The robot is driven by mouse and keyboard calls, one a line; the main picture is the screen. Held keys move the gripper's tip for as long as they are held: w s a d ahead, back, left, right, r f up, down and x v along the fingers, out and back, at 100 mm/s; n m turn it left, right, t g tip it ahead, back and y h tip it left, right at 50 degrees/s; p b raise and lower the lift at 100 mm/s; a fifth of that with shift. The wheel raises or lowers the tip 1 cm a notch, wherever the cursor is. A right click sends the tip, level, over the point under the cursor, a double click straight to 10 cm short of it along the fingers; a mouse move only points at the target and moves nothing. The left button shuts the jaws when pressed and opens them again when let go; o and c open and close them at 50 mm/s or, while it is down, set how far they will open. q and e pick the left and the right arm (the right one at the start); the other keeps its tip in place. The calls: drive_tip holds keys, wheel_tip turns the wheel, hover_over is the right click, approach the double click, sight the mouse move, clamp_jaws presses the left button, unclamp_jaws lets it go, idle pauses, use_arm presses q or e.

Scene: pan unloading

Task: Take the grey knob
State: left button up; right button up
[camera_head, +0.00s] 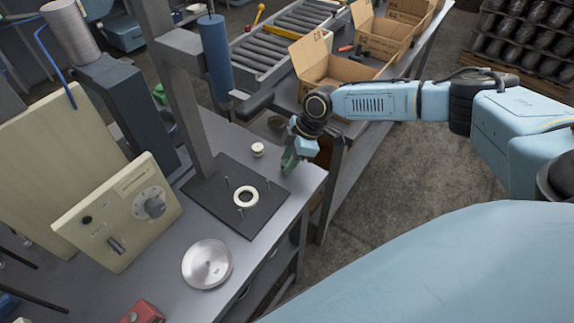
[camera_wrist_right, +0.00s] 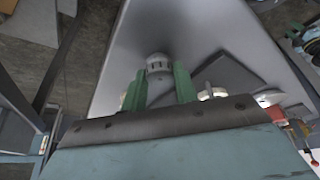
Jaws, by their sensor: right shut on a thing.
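My right gripper (camera_head: 290,160) reaches in from the right, with its green fingers low over the worktable's right edge. In the wrist view, my right gripper (camera_wrist_right: 159,88) is shut on the grey knob (camera_wrist_right: 157,63), a small pale-grey round piece with dark slots that shows between and beyond the fingertips. In the head view the knob is hidden by the gripper. A separate cream knob (camera_head: 258,149) stands on the table left of the gripper. My left gripper is not in view.
A black mat (camera_head: 220,190) with a white ring (camera_head: 246,196) and pins lies beside a grey post. A round metal pan (camera_head: 207,264) is at the front. A cream control box (camera_head: 118,215) stands at left. A roller conveyor (camera_head: 285,40) and cardboard boxes (camera_head: 330,70) are behind.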

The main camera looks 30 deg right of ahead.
drive_tip(key=shift+c, duration=0.7)
